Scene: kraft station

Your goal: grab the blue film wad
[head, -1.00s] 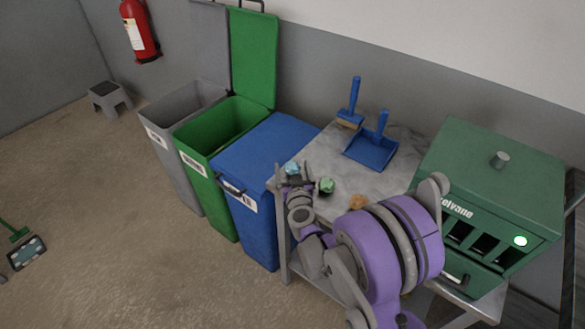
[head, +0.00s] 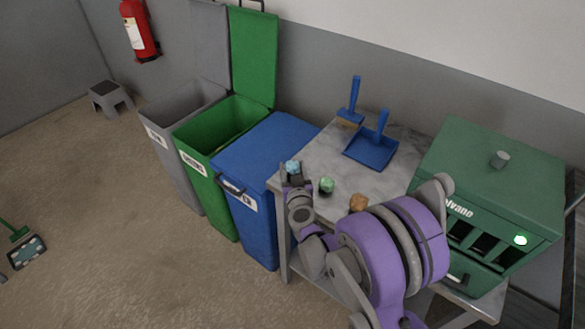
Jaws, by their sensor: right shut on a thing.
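The blue film wad (head: 292,167) is a small, light blue crumpled ball near the left edge of the grey table. My right gripper (head: 294,177) is shut on it, and the wad shows at the far end of the fingers. Whether the wad still touches the tabletop, I cannot tell. My right arm comes in from the bottom and hides part of the table front. My left gripper is not in view.
A green wad (head: 326,185) and an orange-brown wad (head: 358,202) lie on the table (head: 326,153). A blue dustpan (head: 371,150) and brush (head: 350,108) lie behind. A green machine (head: 490,180) stands right. A closed blue bin (head: 262,150), open green bin (head: 222,135) and grey bin (head: 180,112) stand left.

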